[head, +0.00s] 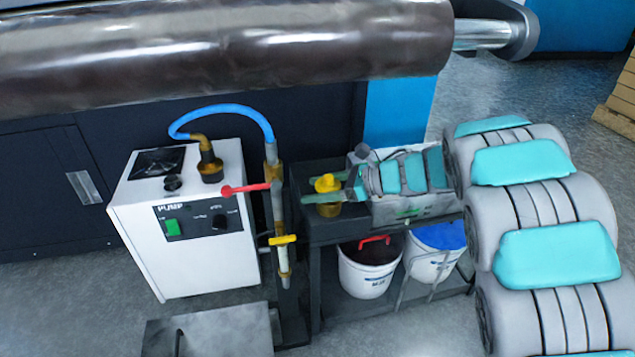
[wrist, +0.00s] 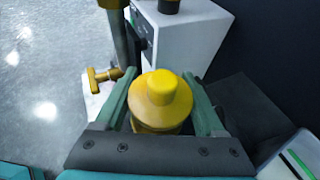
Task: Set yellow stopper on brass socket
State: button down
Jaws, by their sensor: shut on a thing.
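The yellow stopper (head: 327,182) has a rounded knob on a wider base. It sits upright between the two green fingers of my gripper (head: 324,190), which are shut on it. In the wrist view the stopper (wrist: 160,95) is centred between the fingertips. The brass socket (head: 329,210) appears as a short brass-coloured cylinder directly below the stopper, above the dark stand. The near finger covers the line between stopper and socket, so I cannot tell whether they touch. In the wrist view a yellow-brown rim (wrist: 158,128) shows below the stopper.
Left of the dark stand (head: 310,236) is a vertical pipe with a red lever (head: 245,188) and yellow valve handle (head: 283,240). A white pump (head: 205,262) with a blue hose (head: 232,108) stands further left. White buckets (head: 365,282) sit underneath. A large dark roller (head: 220,55) spans the back.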

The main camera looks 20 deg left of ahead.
jog(key=shift+s+f, duration=0.1)
jog(key=shift+f, duration=0.75)
jog(key=shift+f, duration=0.1)
jog(key=shift+d+b, duration=0.25)
jog(key=shift+b, duration=0.7)
jog(key=shift+r, duration=0.25)
jog(key=shift+b, duration=0.8)
jog(key=shift+f, duration=0.1)
dwell(0.4)
jog(key=shift+r+b, duration=0.5)
jog(key=shift+r, duration=0.3)
dwell(0.3)
jog(key=shift+d+b, duration=0.1)
jog(key=shift+b, duration=0.65)
dwell(0.6)
jog(key=shift+f+b, duration=0.75)
jog(key=shift+b, duration=0.15)
